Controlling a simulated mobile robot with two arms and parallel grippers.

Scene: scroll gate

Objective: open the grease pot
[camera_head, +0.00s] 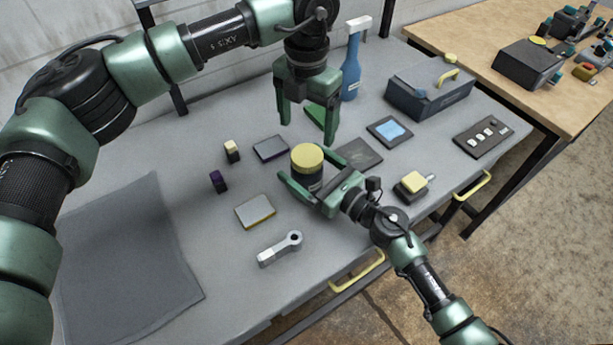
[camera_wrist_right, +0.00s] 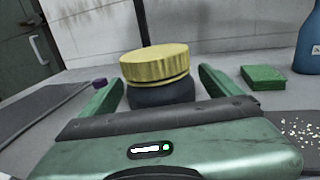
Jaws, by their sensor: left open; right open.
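The grease pot (camera_head: 307,177) is a dark round pot with a yellow lid (camera_head: 307,157), standing upright on the grey table. The lid is on it. In the right wrist view the pot (camera_wrist_right: 160,95) and its ribbed yellow lid (camera_wrist_right: 155,63) are ahead, between my fingers. My right gripper (camera_head: 308,186) is open, low at the table, with one finger on either side of the pot; whether they touch it I cannot tell. My left gripper (camera_head: 306,130) is open and empty, pointing down above the table, behind and above the pot.
Near the pot are a dark-framed tile (camera_head: 270,148), a dark flat plate (camera_head: 358,154), a grey-yellow block (camera_head: 255,212) and a metal wrench-like part (camera_head: 281,249). A green block (camera_wrist_right: 263,77), a blue bottle (camera_head: 352,65) and a dark toolbox (camera_head: 430,88) stand behind. A dark mat (camera_head: 125,260) lies left.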

